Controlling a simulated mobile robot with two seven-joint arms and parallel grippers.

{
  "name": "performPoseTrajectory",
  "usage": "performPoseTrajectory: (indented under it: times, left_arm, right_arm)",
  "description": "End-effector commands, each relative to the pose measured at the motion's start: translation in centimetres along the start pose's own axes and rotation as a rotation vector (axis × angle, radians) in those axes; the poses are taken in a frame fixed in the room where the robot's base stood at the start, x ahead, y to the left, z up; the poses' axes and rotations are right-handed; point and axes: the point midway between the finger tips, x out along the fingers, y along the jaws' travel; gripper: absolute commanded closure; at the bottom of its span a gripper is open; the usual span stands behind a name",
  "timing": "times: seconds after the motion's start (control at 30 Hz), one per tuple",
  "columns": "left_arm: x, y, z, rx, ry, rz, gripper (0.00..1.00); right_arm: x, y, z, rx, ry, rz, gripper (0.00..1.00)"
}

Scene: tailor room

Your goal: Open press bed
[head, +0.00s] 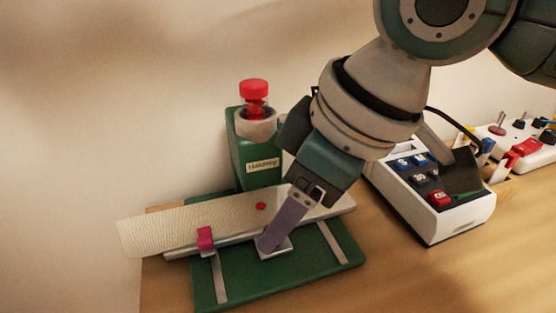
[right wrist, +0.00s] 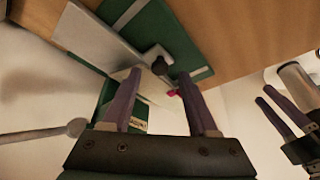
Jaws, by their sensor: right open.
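The press (head: 258,160) has a green body with a red knob (head: 254,90) on top and a green base (head: 335,240) on the table. Its bed is a pale textured board (head: 165,228), roughly level, with a pink handle (head: 205,238) at its front edge. My right gripper (head: 268,245) points down at the bed's front edge, right of the pink handle. In the right wrist view its fingers (right wrist: 160,76) are apart with nothing gripped; the pink handle (right wrist: 172,92) shows near the right fingertip.
A white box with blue and red buttons (head: 430,195) stands right of the press, close to my right arm. Beyond it is a white device with switches (head: 515,145). The wooden table (head: 430,275) is clear in front. A pale wall stands behind.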

Motion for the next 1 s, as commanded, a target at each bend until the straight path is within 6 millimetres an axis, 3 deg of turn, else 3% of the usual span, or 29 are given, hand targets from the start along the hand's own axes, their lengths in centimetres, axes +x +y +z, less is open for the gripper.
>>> performPoseTrajectory:
  times: [0.17, 0.47, 1.0]
  left_arm:
    - [0.5, -0.1, 0.2, 0.003, -0.001, -0.003, 0.54]
    - [0.5, -0.1, 0.2, 0.004, -0.001, -0.003, 0.54]
    - [0.5, 0.1, 0.2, -0.005, 0.000, 0.004, 0.54]
  right_arm:
    - [1.7, 0.0, 0.0, -0.001, 0.001, 0.000, 0.40]
    - [1.8, 0.0, 0.0, -0.002, 0.001, 0.000, 0.41]
    - [1.8, 0.0, 0.0, -0.001, 0.001, 0.001, 1.00]
